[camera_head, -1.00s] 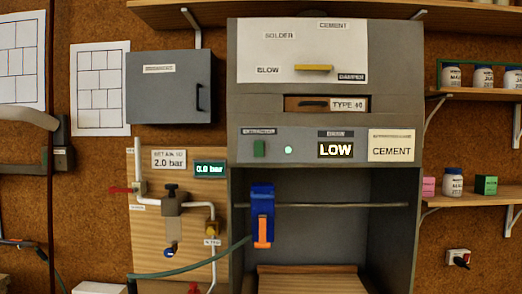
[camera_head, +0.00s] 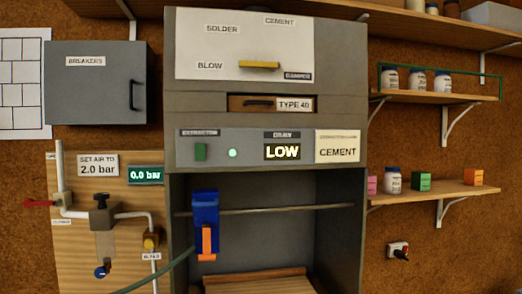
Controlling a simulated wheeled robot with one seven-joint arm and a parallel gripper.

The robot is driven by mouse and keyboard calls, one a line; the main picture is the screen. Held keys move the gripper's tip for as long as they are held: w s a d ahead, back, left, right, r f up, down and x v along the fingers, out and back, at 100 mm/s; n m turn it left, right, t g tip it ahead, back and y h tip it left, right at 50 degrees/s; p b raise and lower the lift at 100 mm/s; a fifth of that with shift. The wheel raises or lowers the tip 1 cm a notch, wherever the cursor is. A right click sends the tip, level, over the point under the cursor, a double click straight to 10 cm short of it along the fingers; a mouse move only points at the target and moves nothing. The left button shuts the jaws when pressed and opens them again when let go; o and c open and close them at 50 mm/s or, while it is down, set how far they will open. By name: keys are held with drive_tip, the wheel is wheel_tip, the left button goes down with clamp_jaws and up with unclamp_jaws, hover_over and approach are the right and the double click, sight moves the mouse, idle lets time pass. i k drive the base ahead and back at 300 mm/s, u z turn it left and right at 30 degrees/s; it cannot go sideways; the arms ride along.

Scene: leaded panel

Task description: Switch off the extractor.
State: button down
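The extractor (camera_head: 182,105) is a grey hooded cabinet in the middle of the head view. Its control strip carries a green rocker switch (camera_head: 200,152) under a small label too blurred to read. Right of it a round green lamp (camera_head: 233,153) is lit. The draw display (camera_head: 282,152) reads LOW, with a CEMENT card at its right. Above, a white panel marked SOLDER, CEMENT, BLOW and DAMPER has a yellow handle (camera_head: 259,65), which lies level. Below it is a drawer front (camera_head: 262,103) marked TYPE 40. My gripper is not in view.
A blue and orange tool (camera_head: 206,225) hangs on a rail inside the hood. Left are a grey breaker box (camera_head: 97,84) and an air board (camera_head: 75,245), its gauge (camera_head: 146,175) at 0.0 bar. Shelves (camera_head: 440,193) with jars stand right, above a plugged socket (camera_head: 398,250).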

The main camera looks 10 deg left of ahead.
sight(200, 150)
drive_tip(key=z, duration=0.1)
drive_tip(key=i, duration=0.2)
drive_tip(key=u, duration=0.8)
